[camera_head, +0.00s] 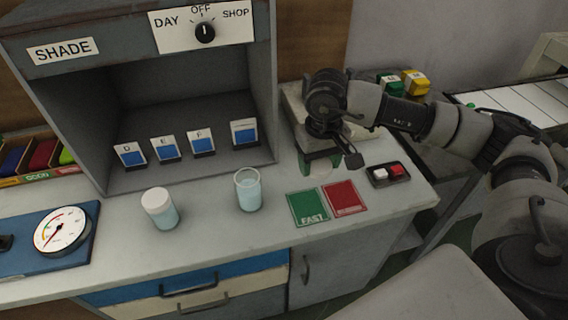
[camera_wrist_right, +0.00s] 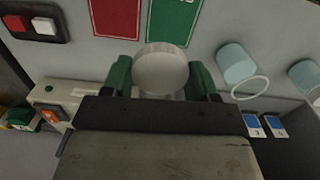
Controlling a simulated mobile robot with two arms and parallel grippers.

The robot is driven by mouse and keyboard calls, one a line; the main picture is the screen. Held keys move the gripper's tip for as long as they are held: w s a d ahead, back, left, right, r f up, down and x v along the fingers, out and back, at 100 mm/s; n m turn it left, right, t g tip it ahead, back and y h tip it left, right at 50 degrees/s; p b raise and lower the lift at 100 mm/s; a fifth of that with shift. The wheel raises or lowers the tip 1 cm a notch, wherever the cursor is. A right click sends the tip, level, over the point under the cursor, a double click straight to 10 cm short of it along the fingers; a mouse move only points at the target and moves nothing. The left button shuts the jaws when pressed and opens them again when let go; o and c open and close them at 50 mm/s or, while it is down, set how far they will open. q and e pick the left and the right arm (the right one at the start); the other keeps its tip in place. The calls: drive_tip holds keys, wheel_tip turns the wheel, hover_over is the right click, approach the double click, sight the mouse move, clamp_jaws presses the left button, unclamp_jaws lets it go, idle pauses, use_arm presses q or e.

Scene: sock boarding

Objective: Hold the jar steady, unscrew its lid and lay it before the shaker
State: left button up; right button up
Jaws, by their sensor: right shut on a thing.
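My right gripper (camera_head: 320,162) is low over the counter, in front of the beige machine (camera_head: 296,112), which seems to be the shaker. Its green fingers (camera_wrist_right: 162,77) are shut on a round white lid (camera_wrist_right: 160,68), one on each side. An open clear jar (camera_head: 248,190) with pale blue liquid stands upright on the counter, and also shows in the right wrist view (camera_wrist_right: 236,66). My left gripper is out of view.
A second jar (camera_head: 160,208) with its white lid on stands further left. Green (camera_head: 308,208) and red (camera_head: 345,198) cards lie in front of the gripper, with a two-button box (camera_head: 388,174) to their right. The shade cabinet (camera_head: 62,110) stands behind the jars. A dial gauge (camera_head: 62,231) is at far left.

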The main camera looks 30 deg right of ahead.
drive_tip(key=d+f, duration=0.1)
drive_tip(key=d, duration=0.6)
drive_tip(key=p, duration=0.1)
hover_over(298, 173)
drive_tip(key=shift+m, duration=0.4)
wheel_tip(298, 173, down, 7)
drive_tip(key=shift+w+r, duration=0.1)
drive_tip(key=shift+r, duration=0.05)
wheel_tip(298, 173, down, 4)
drive_tip(key=shift+r+p, duration=0.15)
drive_tip(key=shift+p, duration=0.3)
drive_tip(key=shift+f, duration=0.2)
drive_tip(key=shift+f+b, duration=0.25)
drive_tip(key=shift+b, duration=0.1)
drive_tip(key=o, duration=1)
drive_tip(key=shift+r, duration=0.1)
